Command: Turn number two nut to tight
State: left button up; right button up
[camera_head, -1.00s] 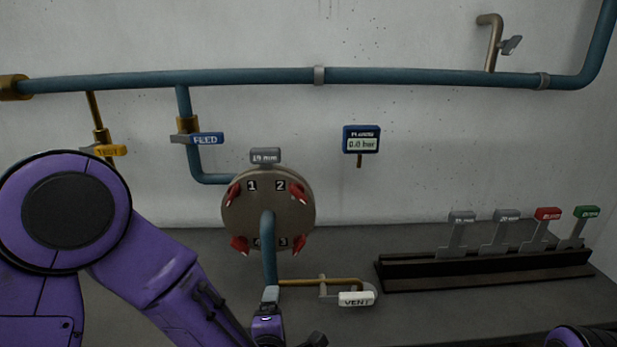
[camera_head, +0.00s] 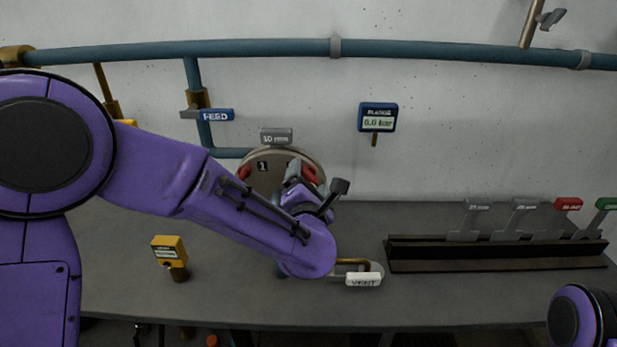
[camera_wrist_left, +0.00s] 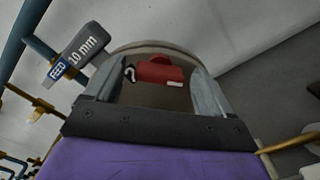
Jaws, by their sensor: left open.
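The round flange (camera_head: 262,180) carries red nuts beside painted numbers. A red nut (camera_head: 244,172) shows left of the number 1. The number two nut (camera_wrist_left: 160,70) is red, with a "2" beside it in the wrist view. My left gripper (camera_head: 298,172) is at the flange's right side and covers much of its lower part. In the wrist view the left gripper (camera_wrist_left: 158,78) is open, with the number two nut between its fingers. I cannot tell whether the fingers touch it. My right gripper is out of view.
A gauge (camera_head: 377,118) reads 0.0 bar. A mm size tag (camera_head: 276,136) sits atop the flange. A FEED valve (camera_head: 215,114) is left, a VENT handle (camera_head: 363,280) below right. A yellow device (camera_head: 170,252) stands on the bench.

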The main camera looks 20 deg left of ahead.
pick_arm(q)
jog(key=c, duration=1.1)
jog(key=shift+o, duration=0.2)
jog(key=shift+m, duration=0.3)
jog(key=m, duration=0.6)
jog(key=shift+m+p, duration=0.3)
jog(key=m+p, duration=0.1)
jog(key=m, duration=0.2)
jog(key=shift+m, duration=0.3)
jog(key=shift+m+p, duration=0.45)
jog(key=shift+m, duration=1.35)
